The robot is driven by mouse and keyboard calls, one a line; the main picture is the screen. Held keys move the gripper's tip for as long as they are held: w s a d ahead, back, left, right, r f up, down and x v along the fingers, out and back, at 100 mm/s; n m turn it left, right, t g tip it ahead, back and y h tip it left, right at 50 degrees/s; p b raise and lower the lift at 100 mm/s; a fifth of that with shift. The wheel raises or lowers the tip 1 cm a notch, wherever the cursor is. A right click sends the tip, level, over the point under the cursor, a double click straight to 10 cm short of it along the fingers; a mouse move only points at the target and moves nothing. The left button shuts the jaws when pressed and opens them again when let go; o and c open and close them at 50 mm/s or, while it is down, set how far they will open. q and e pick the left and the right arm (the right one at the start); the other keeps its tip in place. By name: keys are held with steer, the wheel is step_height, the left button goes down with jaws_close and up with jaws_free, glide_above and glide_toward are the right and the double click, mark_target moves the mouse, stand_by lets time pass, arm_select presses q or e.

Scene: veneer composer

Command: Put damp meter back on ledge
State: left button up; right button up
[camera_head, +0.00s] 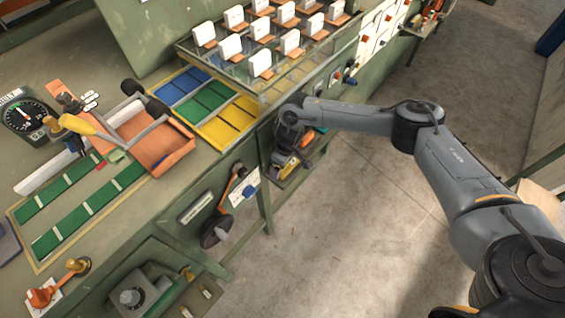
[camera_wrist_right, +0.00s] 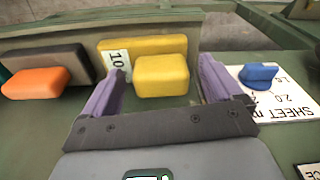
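A yellow block-shaped piece (camera_wrist_right: 161,75), possibly the damp meter, stands in the right wrist view in front of a wider yellow piece (camera_wrist_right: 150,45) with a white "10" label. In the head view a bit of yellow (camera_head: 288,170) shows low on the small side ledge (camera_head: 305,165). My right gripper (camera_wrist_right: 164,85) is open, its two purple fingers on either side of the yellow block with small gaps visible. In the head view the right gripper (camera_head: 284,158) points down at the ledge, its fingertips hidden. My left gripper is not in view.
An orange block (camera_wrist_right: 35,83) stands against a dark piece left of the yellow one. A white card with a blue knob (camera_wrist_right: 258,75) is at the right. The green bench (camera_head: 200,160) holds a dial gauge (camera_head: 25,117) and an orange tray (camera_head: 155,145). The floor beside it is clear.

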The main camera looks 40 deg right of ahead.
mark_target(285, 170)
steer(key=shift+r, duration=0.1)
step_height(285, 170, up, 12)
steer(key=s+p, duration=0.1)
steer(key=shift+s+d, duration=0.15)
steer(key=shift+d, duration=0.1)
stand_by(0.4)
